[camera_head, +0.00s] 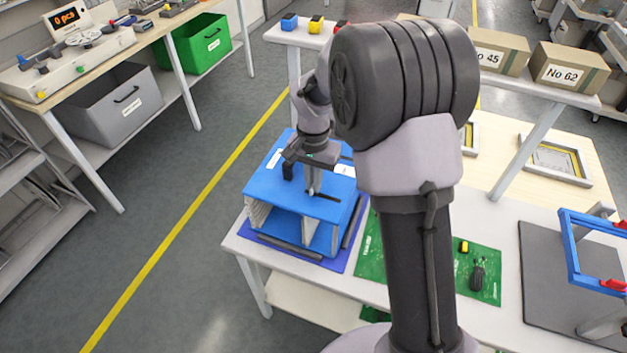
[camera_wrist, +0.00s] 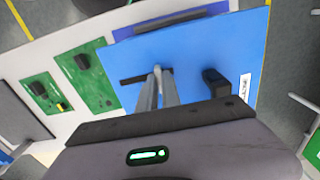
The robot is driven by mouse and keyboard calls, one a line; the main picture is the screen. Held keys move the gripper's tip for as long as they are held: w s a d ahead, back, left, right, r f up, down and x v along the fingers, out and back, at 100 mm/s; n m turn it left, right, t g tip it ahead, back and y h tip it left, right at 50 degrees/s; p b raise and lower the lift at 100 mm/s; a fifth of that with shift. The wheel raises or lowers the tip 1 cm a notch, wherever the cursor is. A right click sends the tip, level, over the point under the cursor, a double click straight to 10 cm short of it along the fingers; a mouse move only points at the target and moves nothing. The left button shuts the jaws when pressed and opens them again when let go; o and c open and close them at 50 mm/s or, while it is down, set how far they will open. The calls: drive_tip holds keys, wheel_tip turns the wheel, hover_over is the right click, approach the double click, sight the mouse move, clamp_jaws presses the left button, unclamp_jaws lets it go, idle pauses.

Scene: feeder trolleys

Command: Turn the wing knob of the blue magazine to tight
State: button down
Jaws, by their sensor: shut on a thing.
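The blue magazine (camera_head: 264,189) stands upright on the white table at its left end, with a flat blue top and open sides. In the wrist view its blue top (camera_wrist: 195,50) fills the middle. My gripper (camera_head: 312,192) points down at this top and is shut on the wing knob. In the wrist view my fingertips (camera_wrist: 158,76) meet at the dark slot in the top. Only a small pale bit of the wing knob (camera_wrist: 157,69) shows between them, so its angle cannot be told. The head view hides the knob behind the fingers.
A black handle (camera_wrist: 215,80) stands up from the magazine's top beside my fingers. A blue mat (camera_head: 356,262) lies under the magazine. Green boards (camera_head: 487,265) lie to its right, and a blue frame (camera_head: 571,255) stands farther right. A shelf with cartons (camera_head: 568,70) is behind.

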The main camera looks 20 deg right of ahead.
drive_tip(key=c, duration=1.5)
unclamp_jaws()
drive_tip(key=shift+c, duration=0.2)
wheel_tip(320, 180, up, 18)
drive_tip(key=p, duration=0.5)
drive_tip(key=shift+f, duration=0.25)
